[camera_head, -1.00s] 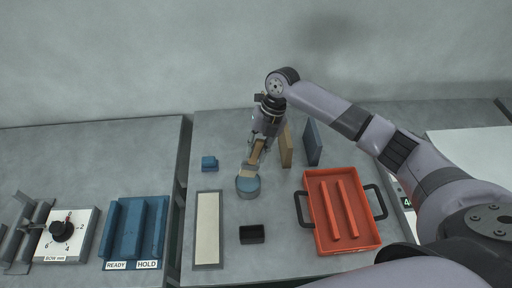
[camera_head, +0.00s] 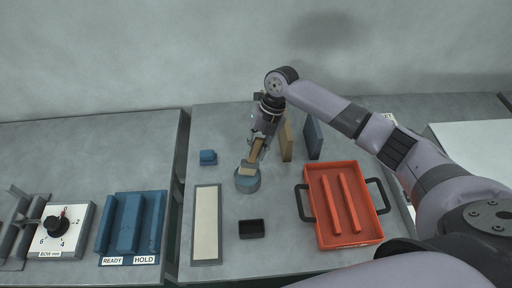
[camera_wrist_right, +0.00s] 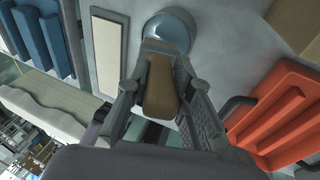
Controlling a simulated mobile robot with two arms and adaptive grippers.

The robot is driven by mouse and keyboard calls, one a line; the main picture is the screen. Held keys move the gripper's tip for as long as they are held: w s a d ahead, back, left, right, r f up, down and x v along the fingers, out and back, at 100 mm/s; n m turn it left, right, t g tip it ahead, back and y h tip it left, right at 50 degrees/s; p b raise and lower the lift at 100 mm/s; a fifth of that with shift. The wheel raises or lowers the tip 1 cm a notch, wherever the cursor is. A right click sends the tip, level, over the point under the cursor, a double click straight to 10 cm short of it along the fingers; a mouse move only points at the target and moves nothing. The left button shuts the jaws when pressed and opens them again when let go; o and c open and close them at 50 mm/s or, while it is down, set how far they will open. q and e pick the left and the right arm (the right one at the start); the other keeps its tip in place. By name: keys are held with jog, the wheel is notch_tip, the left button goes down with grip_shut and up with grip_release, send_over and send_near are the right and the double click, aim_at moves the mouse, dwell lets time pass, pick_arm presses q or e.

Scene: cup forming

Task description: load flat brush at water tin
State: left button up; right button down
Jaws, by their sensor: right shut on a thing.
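My right gripper (camera_head: 259,142) is shut on the flat brush (camera_head: 256,152), a tan wooden piece that shows large between the fingers in the right wrist view (camera_wrist_right: 160,92). The brush slants down toward the water tin (camera_head: 247,185), a round blue-grey tin with a blue inside. Its pale lower end (camera_head: 247,167) is over the tin's far part. In the right wrist view the tin (camera_wrist_right: 172,27) lies just beyond the brush tip, partly covered by it. I cannot tell whether the bristles touch the water. My left gripper is not in view.
A long pale tray (camera_head: 207,224) and a small black box (camera_head: 251,229) lie in front. An orange tray with handles (camera_head: 374,234) is at right. A gap separates the left table (camera_head: 80,165).

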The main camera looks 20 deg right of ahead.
aim_at(256, 139)
jog(key=shift+f+b, duration=0.35)
jog(key=shift+f, duration=0.2)
dwell(1.3)
jog(key=shift+r+p, duration=2.75)
jog(key=shift+r, duration=0.85)
jog(key=shift+f, duration=0.1)
